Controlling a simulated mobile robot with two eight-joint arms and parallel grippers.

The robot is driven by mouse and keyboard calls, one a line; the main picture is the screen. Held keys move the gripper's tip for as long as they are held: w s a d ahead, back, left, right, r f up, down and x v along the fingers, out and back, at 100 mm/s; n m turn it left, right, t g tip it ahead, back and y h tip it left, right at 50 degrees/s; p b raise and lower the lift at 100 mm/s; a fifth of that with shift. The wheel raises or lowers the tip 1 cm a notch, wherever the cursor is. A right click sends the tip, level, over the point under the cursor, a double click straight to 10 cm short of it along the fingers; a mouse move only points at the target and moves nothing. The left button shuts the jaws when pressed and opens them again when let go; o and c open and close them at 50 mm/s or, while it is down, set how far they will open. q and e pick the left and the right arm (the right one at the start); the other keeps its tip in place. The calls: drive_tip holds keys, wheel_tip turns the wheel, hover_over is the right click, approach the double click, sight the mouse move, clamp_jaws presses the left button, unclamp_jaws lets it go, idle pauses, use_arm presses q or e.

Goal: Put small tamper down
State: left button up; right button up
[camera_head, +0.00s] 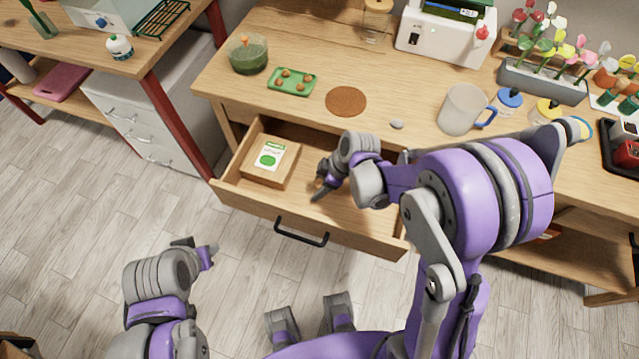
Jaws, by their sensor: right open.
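My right gripper (322,186) is inside the open wooden drawer (318,230), with its fingers low over the drawer floor to the right of a box. It is open. I cannot make out a small tamper for certain; the gripper and arm cover part of the drawer. My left gripper (200,246) hangs over the floor in front of the drawer, at the lower left, away from any object. Its angle does not show whether it is open or shut.
The drawer holds a tan box with a green and white label (268,160). On the table above stand a green bowl (248,54), green tray (291,82), brown round mat (346,101), grey pebble (397,124) and glass mug (463,108). The drawer's left front floor is clear.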

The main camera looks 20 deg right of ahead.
drive_tip(key=shift+r, duration=0.25)
drive_tip(key=p+v, duration=0.2)
drive_tip(key=v, duration=0.9)
drive_tip(key=s+d+r+m+t+h, duration=0.1)
drive_tip(key=s+r+m+h, duration=0.1)
drive_tip(key=s+m, duration=0.4)
drive_tip(key=s+d+r+m+t+h, duration=0.1)
drive_tip(key=s+r+m+t+h, duration=0.1)
drive_tip(key=s+m, duration=0.4)
drive_tip(key=shift+s+d+r+m, duration=0.35)
drive_tip(key=shift+r+m, duration=0.15)
